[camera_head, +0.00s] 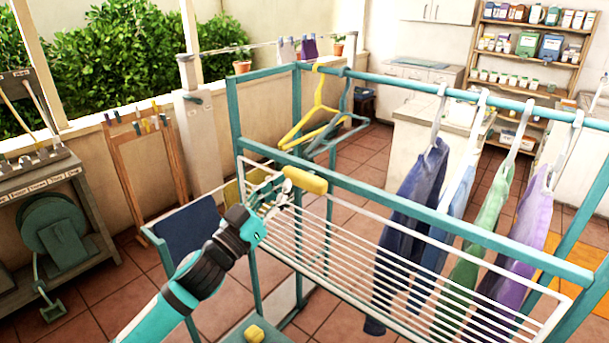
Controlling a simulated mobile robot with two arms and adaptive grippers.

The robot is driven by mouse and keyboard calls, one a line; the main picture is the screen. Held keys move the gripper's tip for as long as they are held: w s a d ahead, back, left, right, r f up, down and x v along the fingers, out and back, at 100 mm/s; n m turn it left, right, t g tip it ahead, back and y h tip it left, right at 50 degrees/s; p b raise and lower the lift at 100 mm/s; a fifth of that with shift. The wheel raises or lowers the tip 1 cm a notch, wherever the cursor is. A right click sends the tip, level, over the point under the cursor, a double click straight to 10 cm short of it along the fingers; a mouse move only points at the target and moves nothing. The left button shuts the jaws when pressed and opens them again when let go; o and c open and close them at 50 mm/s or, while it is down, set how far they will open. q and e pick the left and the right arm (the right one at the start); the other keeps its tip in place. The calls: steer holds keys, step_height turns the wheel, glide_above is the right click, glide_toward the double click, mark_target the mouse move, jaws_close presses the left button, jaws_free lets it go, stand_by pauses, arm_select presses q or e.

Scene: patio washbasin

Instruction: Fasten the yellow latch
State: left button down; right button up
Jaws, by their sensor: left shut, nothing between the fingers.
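A yellow latch (305,180) sits near the left end of the teal drying rack (420,207), by the upper rail above the white wire shelf (400,268). My left gripper (281,195) comes up from the lower left, with its tip close to the latch's left end. It is shut and empty. I cannot tell whether the tip touches the latch, or whether the latch is fastened. A second yellow piece (254,333) shows low on the rack at the bottom edge. My right gripper is out of view.
A yellow hanger (312,112) and a teal hanger hang on the top rail. Several garments (412,215) hang at the right. A dark blue cloth (190,228) hangs beside my arm. A wooden stand (145,165) and workbench (50,215) stand left.

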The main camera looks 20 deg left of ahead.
arm_select(q)
step_height(320, 180, up, 3)
steer(key=p, duration=0.3)
glide_above(307, 179)
steer(key=s, duration=0.2)
steer(key=shift+s+d+f, duration=0.15)
steer(key=shift+s+f, duration=0.05)
steer(key=shift+f, duration=0.9)
steer(key=shift+s+d+f, duration=0.15)
steer(key=shift+f, duration=0.9)
steer(key=shift+d+f+m, duration=0.1)
steer(key=shift+f+m, duration=0.05)
steer(key=shift+m, duration=0.45)
